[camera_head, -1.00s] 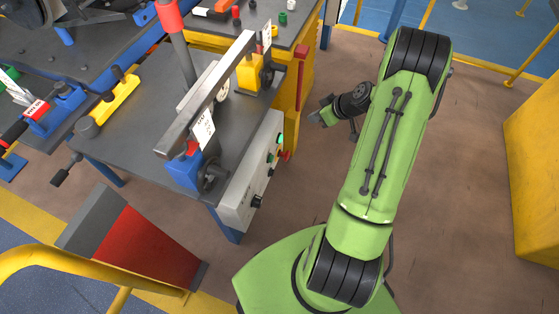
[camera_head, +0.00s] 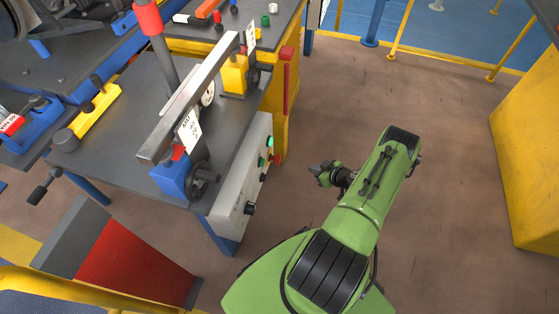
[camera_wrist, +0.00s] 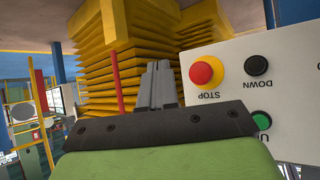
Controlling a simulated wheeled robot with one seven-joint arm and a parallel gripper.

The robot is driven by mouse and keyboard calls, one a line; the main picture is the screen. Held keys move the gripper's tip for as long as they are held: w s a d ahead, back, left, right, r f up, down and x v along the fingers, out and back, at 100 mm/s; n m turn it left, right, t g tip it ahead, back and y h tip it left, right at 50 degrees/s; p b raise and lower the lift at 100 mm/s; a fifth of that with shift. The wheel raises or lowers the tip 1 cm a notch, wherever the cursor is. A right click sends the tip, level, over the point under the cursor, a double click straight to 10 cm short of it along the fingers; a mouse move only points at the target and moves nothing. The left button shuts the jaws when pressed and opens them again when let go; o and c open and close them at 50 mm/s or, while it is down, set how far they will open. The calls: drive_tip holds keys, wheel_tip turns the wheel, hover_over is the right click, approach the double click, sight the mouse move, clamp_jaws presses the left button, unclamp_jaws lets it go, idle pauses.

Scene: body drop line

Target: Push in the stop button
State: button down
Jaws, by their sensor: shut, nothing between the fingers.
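The stop button (camera_wrist: 203,73) is a red mushroom knob on a yellow ring, with an upside-down "STOP" label beneath it. In the head view its red edge (camera_head: 277,159) shows at the far end of the light grey control panel (camera_head: 239,194). My gripper (camera_head: 318,170) is to the right of the panel, over open floor and apart from it. In the wrist view my gripper (camera_wrist: 158,84) has its grey fingers together and empty, left of the stop button. The button stands out from the panel; whether it is pushed in I cannot tell.
A black DOWN button (camera_wrist: 256,66) and a green UP button (camera_wrist: 262,120) share the panel. Yellow bellows (camera_wrist: 130,70) stand behind my fingers. The dark worktable (camera_head: 115,150) lies left of the panel. A yellow block (camera_head: 525,150) stands far right, with clear brown floor between.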

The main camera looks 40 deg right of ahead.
drive_tip(key=w+a+p, duration=0.1)
drive_tip(key=w+a, duration=0.4)
drive_tip(key=w, duration=0.2)
drive_tip(key=shift+a, duration=0.2)
idle(1.9)
drive_tip(key=shift+w+a, duration=0.25)
drive_tip(key=shift+w, duration=0.05)
drive_tip(key=shift+w+a, duration=0.4)
drive_tip(key=shift+w, duration=0.15)
idle(1.0)
drive_tip(key=shift+s+d, duration=0.65)
drive_tip(key=shift+s, duration=0.2)
drive_tip(key=s+d, duration=0.1)
drive_tip(key=s, duration=0.1)
drive_tip(key=s+d+b, duration=0.1)
drive_tip(key=s+d, duration=0.1)
